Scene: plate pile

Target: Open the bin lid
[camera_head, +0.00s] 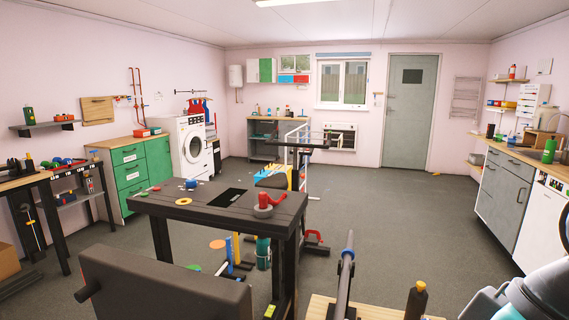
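I cannot make out a bin with a lid for certain. A small teal cylindrical container (263,252) stands on the floor under the dark workbench, partly hidden by its legs; I cannot tell whether it is a bin or has a lid. A grey rounded part with teal, probably my arm, shows at the bottom right corner. My gripper is not in view.
A dark workbench (215,208) with red and yellow items stands ahead left. A dark grey panel (165,290) and a bar with a blue end (347,265) are close in front. Counters line both walls. The grey floor (400,215) is open toward the door (409,120).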

